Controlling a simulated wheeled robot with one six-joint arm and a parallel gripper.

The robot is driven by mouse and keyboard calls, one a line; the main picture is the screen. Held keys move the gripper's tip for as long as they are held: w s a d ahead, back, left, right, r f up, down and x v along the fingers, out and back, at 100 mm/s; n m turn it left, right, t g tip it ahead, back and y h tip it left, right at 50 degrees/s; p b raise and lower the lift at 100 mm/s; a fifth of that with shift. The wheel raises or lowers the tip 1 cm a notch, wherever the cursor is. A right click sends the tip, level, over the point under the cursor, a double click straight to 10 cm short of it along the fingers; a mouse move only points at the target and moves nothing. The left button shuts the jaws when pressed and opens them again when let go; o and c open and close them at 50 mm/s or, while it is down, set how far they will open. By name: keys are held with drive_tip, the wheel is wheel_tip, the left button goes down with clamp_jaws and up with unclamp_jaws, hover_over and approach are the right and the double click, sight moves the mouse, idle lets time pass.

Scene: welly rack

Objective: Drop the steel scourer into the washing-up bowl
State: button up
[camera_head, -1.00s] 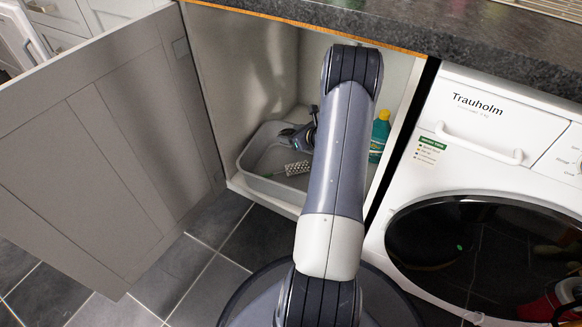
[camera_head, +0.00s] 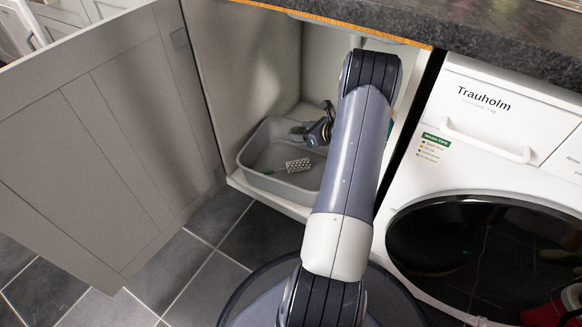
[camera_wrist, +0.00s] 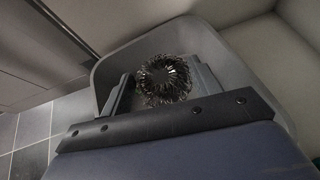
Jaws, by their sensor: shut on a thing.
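The steel scourer (camera_wrist: 164,80) is a round coil of dark shiny wire. In the wrist view it sits between the two fingers of my gripper (camera_wrist: 165,88), which is shut on it. The washing-up bowl (camera_head: 266,184) is a grey rectangular tub on the cupboard floor. In the wrist view its grey wall (camera_wrist: 108,66) curves behind the scourer. In the head view my gripper (camera_head: 301,132) is over the back right part of the bowl, and I cannot make out the scourer there. My arm hides the bowl's right end.
A pale perforated thing with a green handle (camera_head: 296,165) lies in the bowl. The open cupboard door (camera_head: 110,140) stands on the left, the washing machine (camera_head: 480,150) on the right, and the worktop (camera_head: 470,35) overhangs above. Bare tiled floor (camera_head: 205,275) lies in front.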

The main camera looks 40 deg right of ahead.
wheel_tip(320, 180, down, 2)
drive_tip(key=shift+b, duration=0.4)
drive_tip(key=o, duration=1)
drive_tip(key=shift+o, duration=0.2)
